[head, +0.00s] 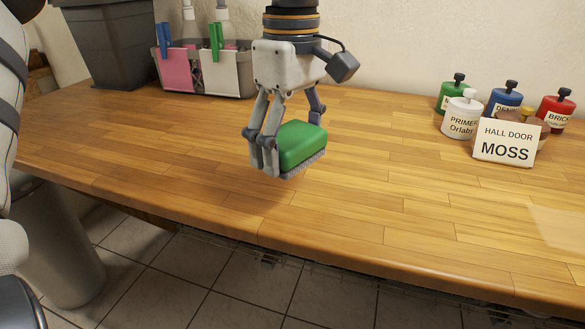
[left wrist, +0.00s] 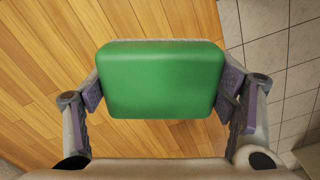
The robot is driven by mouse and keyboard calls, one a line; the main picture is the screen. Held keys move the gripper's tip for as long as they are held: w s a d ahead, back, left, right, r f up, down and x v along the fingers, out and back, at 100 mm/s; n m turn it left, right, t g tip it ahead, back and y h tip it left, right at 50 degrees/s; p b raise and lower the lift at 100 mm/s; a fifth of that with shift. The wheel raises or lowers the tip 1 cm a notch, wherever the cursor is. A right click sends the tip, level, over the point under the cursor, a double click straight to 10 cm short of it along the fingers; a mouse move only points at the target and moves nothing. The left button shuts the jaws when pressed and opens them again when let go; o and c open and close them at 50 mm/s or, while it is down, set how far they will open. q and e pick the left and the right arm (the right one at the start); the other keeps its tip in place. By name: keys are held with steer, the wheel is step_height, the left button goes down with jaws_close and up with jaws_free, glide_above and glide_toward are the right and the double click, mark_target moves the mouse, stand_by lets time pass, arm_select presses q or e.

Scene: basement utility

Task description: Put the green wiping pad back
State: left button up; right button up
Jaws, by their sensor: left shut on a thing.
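The green wiping pad (head: 301,146) is a green block with a grey bristly or fibrous underside. My left gripper (head: 283,150) is shut on it and holds it above the wooden worktop (head: 370,210), near the front edge. In the left wrist view the green pad (left wrist: 161,80) sits between the two fingers, with its smooth green top toward the camera. My right gripper is not in view.
Several paint bottles and a "HALL DOOR MOSS" card (head: 507,143) stand at right. The worktop's middle is clear.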

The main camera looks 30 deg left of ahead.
mark_target(293, 125)
arm_select(q)
steer(key=w+f, duration=0.1)
steer(key=a+f, duration=0.1)
steer(key=w+f, duration=0.1)
steer(key=f, duration=0.1)
steer(key=shift+w+a, duration=0.15)
steer(key=shift+w, duration=0.15)
steer(key=shift+s+f, duration=0.1)
steer(key=shift+f, duration=1.05)
steer(key=shift+f, duration=0.1)
steer(key=o, duration=1.2)
steer(key=shift+o, duration=0.2)
step_height(293, 125, up, 12)
steer(key=shift+r, duration=0.15)
